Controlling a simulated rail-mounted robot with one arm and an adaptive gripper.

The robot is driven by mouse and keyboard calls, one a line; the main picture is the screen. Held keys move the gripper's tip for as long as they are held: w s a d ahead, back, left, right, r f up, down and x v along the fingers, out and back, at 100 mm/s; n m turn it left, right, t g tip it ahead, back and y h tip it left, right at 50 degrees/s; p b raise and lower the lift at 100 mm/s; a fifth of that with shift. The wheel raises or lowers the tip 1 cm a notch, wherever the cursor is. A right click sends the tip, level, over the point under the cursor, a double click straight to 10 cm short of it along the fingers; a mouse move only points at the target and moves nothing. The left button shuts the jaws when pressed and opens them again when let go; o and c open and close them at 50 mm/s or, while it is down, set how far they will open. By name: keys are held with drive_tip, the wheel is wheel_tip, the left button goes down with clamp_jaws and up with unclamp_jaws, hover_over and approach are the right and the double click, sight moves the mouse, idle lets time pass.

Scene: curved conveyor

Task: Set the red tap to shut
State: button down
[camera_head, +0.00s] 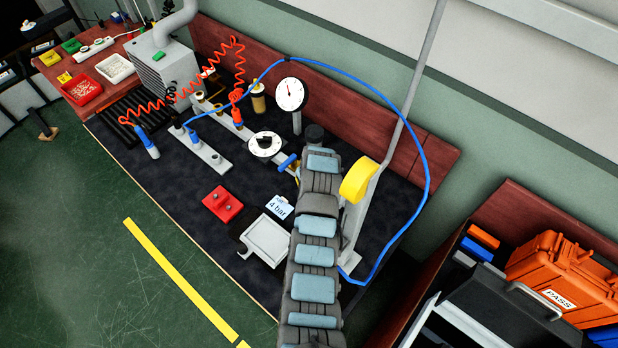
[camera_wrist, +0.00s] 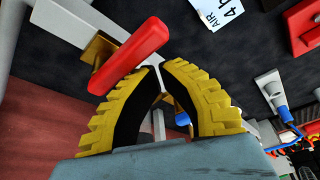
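The red tap's handle (camera_wrist: 130,55) shows in the wrist view as a slanted red bar on a brass body (camera_wrist: 97,48) fixed to a pale pipe. My gripper (camera_wrist: 160,68) has yellow ridged fingers with black inner faces. Its tips are together, and I see nothing held between them. The handle lies just beyond the left finger, close along its outer side; I cannot tell whether they touch. In the head view my arm hides the red tap and my gripper. A blue tap handle (camera_head: 288,163) shows left of my arm there, and a blue part (camera_wrist: 182,118) shows behind the right finger.
A card reading 4 bar (camera_head: 279,208) lies on the dark bench mat. A round gauge (camera_head: 290,94), a white dial (camera_head: 265,144), a red block (camera_head: 222,204) and a grey tray (camera_head: 266,240) stand nearby. A yellow round part (camera_head: 359,180) and a blue hose (camera_head: 428,170) are right of my arm.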

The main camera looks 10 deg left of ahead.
drive_tip(key=shift+s+d, duration=0.2)
idle(0.6)
drive_tip(key=shift+w+f, duration=0.1)
drive_tip(key=shift+w, duration=0.05)
